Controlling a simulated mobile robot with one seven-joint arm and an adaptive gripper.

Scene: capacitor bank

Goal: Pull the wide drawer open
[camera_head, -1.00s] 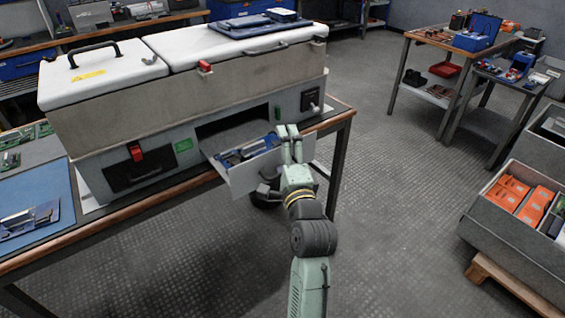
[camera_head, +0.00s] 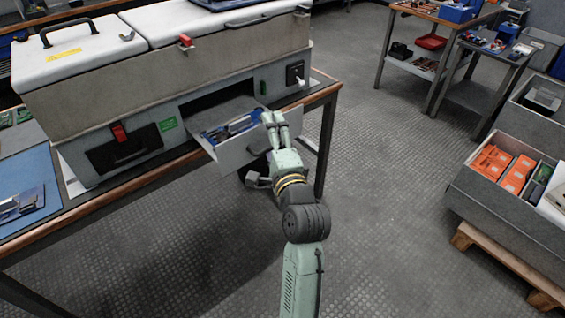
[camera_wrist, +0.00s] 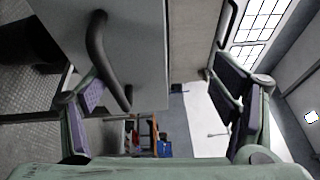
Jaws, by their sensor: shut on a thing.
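The wide drawer (camera_head: 232,154) stands partly out of the grey cabinet (camera_head: 160,85), with blue and metallic parts lying inside it. Its pale front panel also shows in the wrist view (camera_wrist: 140,50), with a dark curved handle (camera_wrist: 104,60) beside one finger. My gripper (camera_head: 274,119) is at the right part of the drawer front, and its fingers also show in the wrist view (camera_wrist: 165,105).
The cabinet stands on a wood-edged workbench (camera_head: 110,197). A dark latch panel (camera_head: 124,149) is left of the drawer opening. A crate of orange boxes (camera_head: 490,205) stands on a pallet at right. The floor (camera_head: 370,150) between is clear.

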